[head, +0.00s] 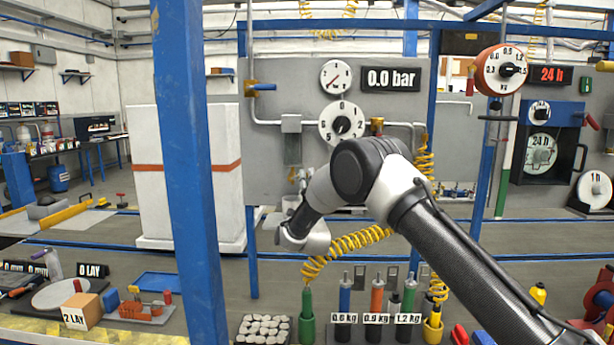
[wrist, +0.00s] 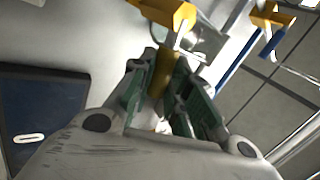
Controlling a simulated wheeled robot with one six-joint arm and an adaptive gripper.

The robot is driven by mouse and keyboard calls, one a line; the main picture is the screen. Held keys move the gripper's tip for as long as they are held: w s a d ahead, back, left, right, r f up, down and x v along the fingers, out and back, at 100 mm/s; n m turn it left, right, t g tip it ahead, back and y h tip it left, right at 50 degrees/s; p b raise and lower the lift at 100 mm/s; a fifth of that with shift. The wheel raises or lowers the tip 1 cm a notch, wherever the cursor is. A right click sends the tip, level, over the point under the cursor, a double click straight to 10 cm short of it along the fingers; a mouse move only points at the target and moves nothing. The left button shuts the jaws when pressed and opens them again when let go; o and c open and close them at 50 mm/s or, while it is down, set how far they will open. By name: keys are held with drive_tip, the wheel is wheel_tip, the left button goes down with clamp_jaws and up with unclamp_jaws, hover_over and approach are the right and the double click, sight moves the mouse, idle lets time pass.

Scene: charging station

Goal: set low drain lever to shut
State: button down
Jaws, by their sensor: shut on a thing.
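In the wrist view my gripper (wrist: 165,75) has its two green-padded fingers closed on a narrow yellow-brown bar (wrist: 157,82), which appears to be the low drain lever. A brighter yellow piece (wrist: 162,10) shows just beyond the fingertips, at the top edge, next to a shiny metal part. How the bar joins these pieces is not clear, and the lever's angle is hard to tell. In the head view my wrist is in front of the lower part of the grey panel (head: 290,70) and hides the lever and my fingers.
A yellow valve with a blue handle (wrist: 270,42) is close on the right in the wrist view. Pipes, a dial (head: 341,123) and a "0.0 bar" display (head: 390,79) are on the panel. A blue post (head: 192,150) stands left. Bottles and tools line the front bench.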

drive_tip(key=shift+f+m+h, duration=0.4)
drive_tip(key=shift+m+h, duration=0.45)
drive_tip(key=shift+m, duration=0.25)
drive_tip(key=shift+f+m+h, duration=0.35)
drive_tip(key=shift+m+h, duration=0.5)
drive_tip(key=shift+m, duration=0.25)
drive_tip(key=c, duration=1.3)
unclamp_jaws()
drive_tip(key=shift+c, duration=0.2)
drive_tip(key=v, duration=1.2)
drive_tip(key=shift+f, duration=0.15)
drive_tip(key=shift+w, duration=0.1)
